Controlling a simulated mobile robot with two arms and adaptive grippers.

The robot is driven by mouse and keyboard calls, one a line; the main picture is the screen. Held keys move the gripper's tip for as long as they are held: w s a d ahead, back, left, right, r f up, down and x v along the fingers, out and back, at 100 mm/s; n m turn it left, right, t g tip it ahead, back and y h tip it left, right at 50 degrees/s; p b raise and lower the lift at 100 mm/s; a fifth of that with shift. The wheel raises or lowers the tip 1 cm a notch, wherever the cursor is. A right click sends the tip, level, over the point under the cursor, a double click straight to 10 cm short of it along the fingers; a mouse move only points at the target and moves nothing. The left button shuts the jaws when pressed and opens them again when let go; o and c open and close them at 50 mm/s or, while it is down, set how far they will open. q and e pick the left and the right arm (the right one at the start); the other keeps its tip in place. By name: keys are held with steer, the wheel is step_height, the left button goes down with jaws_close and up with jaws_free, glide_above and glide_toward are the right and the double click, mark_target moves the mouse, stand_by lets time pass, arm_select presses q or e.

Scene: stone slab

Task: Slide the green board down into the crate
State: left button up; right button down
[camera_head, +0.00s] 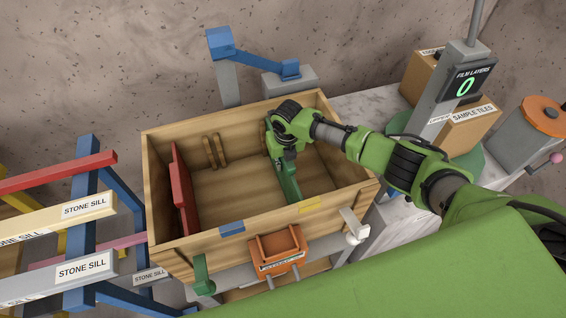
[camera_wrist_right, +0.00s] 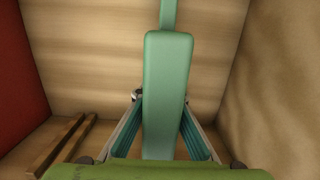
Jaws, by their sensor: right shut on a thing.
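The wooden crate (camera_head: 190,240) stands open at the top. My right gripper (camera_head: 285,152) reaches into its right half from above and is shut on the green board (camera_head: 290,183). In the wrist view the board (camera_wrist_right: 165,95) shows nearly edge-on as a teal bar between both fingers (camera_wrist_right: 163,130). It runs from front to back, and its front end is close to the crate's front wall. I cannot tell whether its lower edge touches the floor. A pair of wooden strips (camera_head: 215,151) is on the back wall, left of the board. My left gripper is not in view.
A red board (camera_head: 182,190) stands at the crate's left side. An orange holder (camera_head: 281,250) is in front. A rack of sills (camera_head: 85,208) stands left, a display post (camera_head: 465,85) right.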

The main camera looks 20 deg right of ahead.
steer(key=c, duration=2.1)
jaws_free()
steer(key=shift+r, duration=0.1)
steer(key=r, duration=0.4)
steer(key=s+r, duration=0.1)
steer(key=r, duration=0.6)
steer(key=shift+s+r, duration=0.4)
